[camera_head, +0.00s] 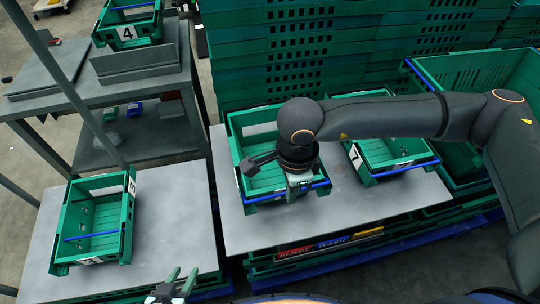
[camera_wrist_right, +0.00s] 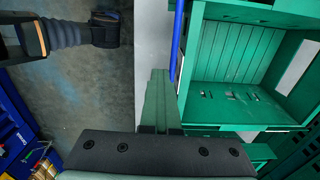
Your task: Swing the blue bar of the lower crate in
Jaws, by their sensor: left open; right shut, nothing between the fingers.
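A green crate (camera_head: 236,140) stands on a grey board in the middle of the head view. Its blue bar (camera_head: 262,197) runs along the crate's near side. My right gripper (camera_head: 298,188) is shut and empty at this near side. In the right wrist view, the shut green fingers (camera_wrist_right: 160,75) are close beside the blue bar (camera_wrist_right: 178,40) of the green crate (camera_wrist_right: 235,55); I cannot tell whether they touch. My right wrist hides part of the crate in the head view. My left gripper (camera_head: 177,282) is open and empty at the bottom edge.
A second green crate (camera_head: 427,153) with a blue bar stands to the right on the grey board (camera_head: 235,232). Another green crate (camera_head: 128,228) stands on the left board. Tall green crate stacks (camera_head: 290,60) rise behind. A crate labelled 4 (camera_head: 128,33) is on the upper-left shelf.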

